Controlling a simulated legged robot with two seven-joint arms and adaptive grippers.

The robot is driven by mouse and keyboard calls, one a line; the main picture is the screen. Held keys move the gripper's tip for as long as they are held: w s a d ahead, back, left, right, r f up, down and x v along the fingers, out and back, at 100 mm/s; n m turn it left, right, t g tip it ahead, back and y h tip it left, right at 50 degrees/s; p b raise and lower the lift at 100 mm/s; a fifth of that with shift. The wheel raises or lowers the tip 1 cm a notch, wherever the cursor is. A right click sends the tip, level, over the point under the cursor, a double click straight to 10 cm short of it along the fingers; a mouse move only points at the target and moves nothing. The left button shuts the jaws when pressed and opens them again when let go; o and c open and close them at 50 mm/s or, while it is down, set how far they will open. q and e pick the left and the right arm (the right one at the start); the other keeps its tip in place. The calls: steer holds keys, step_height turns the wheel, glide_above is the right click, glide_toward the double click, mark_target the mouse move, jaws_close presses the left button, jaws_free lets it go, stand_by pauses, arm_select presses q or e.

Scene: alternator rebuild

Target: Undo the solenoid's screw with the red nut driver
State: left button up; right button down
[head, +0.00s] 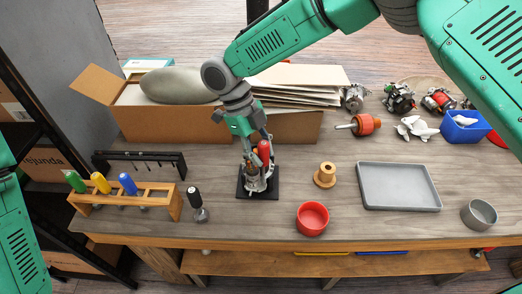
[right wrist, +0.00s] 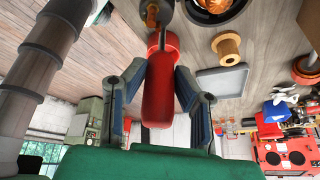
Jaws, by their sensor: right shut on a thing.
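The red nut driver (head: 264,150) is upright in my right gripper (head: 257,143), above the metal part on the black base (head: 257,195). In the right wrist view, my right gripper (right wrist: 158,80) has a finger on each side of the red nut driver (right wrist: 157,95). The metal part, likely the solenoid's unit (head: 254,179), stands just below the gripper. The solenoid's screw and the driver's tip are too small or hidden, so I cannot tell whether they touch. My left gripper is out of view; only part of the left arm shows.
A wooden rack (head: 168,207) holds green, yellow and blue drivers at the left. A black-handled tool (head: 195,198) stands beside it. A wooden spool (head: 325,175), red bowl (head: 312,218), grey tray (head: 399,187) and metal cup (head: 479,214) are at the right. A cardboard box (head: 160,123) stands behind.

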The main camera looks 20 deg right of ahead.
steer(key=shift+r, duration=0.1)
steer(key=shift+p, duration=0.35)
steer(key=n+t+p, duration=0.1)
steer(key=n, duration=0.2)
steer(key=shift+s+r+h+p, duration=0.1)
steer(key=shift+h+p, duration=0.25)
steer(key=shift+h, duration=0.05)
steer(key=shift+s+p, duration=0.1)
steer(key=shift+p, duration=0.2)
steer(key=shift+a+n, duration=0.1)
steer(key=shift+n, duration=0.3)
steer(key=shift+p, duration=0.35)
